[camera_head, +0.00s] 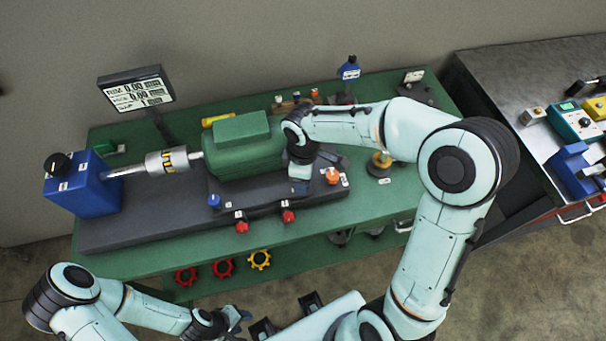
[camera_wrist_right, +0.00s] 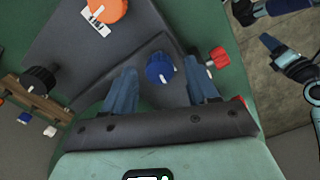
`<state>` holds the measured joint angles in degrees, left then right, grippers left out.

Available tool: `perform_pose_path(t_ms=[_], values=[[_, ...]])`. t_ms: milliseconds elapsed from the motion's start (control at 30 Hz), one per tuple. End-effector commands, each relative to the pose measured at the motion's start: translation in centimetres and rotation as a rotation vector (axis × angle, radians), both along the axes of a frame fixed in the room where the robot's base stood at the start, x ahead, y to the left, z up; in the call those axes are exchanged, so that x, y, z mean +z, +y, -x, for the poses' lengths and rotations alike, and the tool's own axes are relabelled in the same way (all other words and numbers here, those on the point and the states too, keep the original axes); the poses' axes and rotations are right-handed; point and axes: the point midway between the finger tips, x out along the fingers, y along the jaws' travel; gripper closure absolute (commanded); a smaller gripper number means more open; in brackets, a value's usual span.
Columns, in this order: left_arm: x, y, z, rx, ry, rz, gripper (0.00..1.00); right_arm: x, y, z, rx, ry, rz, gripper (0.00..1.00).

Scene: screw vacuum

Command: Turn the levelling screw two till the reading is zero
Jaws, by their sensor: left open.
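Right gripper (camera_wrist_right: 163,90) has its two blue fingers apart, one on each side of a blue knob (camera_wrist_right: 160,67) in the wrist view, with gaps between. The arm hides this spot in the head view. The levelling screws' numbers are too small to read, so I cannot tell which is two. An orange knob (camera_head: 332,176) and two red knobs (camera_head: 242,227) (camera_head: 288,216) are around the motor's dark base. Display (camera_head: 137,90) appears to read 0.00 on two lines and 1 on the third. Left gripper (camera_head: 240,318) is open and empty, in front of the bench.
The green motor (camera_head: 240,146) is joined by a shaft and coupling (camera_head: 166,161) to a blue unit (camera_head: 85,186). Another blue knob (camera_head: 214,201) is at the base's left front. A rack (camera_wrist_right: 33,98) lies behind. Red and yellow handwheels (camera_head: 222,268) are below the bench top. A side table (camera_head: 510,75) holds instruments.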

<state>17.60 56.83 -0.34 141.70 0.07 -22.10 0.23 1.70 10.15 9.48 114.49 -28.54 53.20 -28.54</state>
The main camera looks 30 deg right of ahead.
Motion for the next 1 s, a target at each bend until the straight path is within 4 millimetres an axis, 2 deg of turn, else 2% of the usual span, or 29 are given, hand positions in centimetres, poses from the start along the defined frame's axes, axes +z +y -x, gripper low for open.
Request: perform_pose_path(t_ms=[167, 267, 367, 700, 833, 1000], values=[[0.0, 0.0, 0.0, 0.000, 0.000, 0.000, 0.57, 0.1, 0.0, 0.0, 0.000, -0.001, -0.001, 0.42], [0.1, 0.0, -0.1, 0.000, -0.001, 0.000, 0.57, 0.8, 0.0, -0.1, -0.001, -0.003, -0.001, 0.42], [0.4, 0.0, -0.2, 0.000, -0.003, 0.000, 0.57, 2.4, 0.0, -0.1, 0.000, -0.006, -0.001, 0.42], [1.6, 0.0, -1.1, 0.000, -0.012, 0.000, 0.57, 10.0, 0.0, -0.1, 0.000, -0.006, -0.001, 0.42], [1.9, 0.0, -1.3, 0.000, -0.015, 0.000, 0.57, 12.0, 0.0, -0.1, -0.001, -0.004, 0.000, 0.42], [2.1, 0.0, -1.5, 0.000, -0.017, 0.000, 0.57, 13.3, 0.0, 0.0, 0.000, -0.001, -0.001, 0.42]])
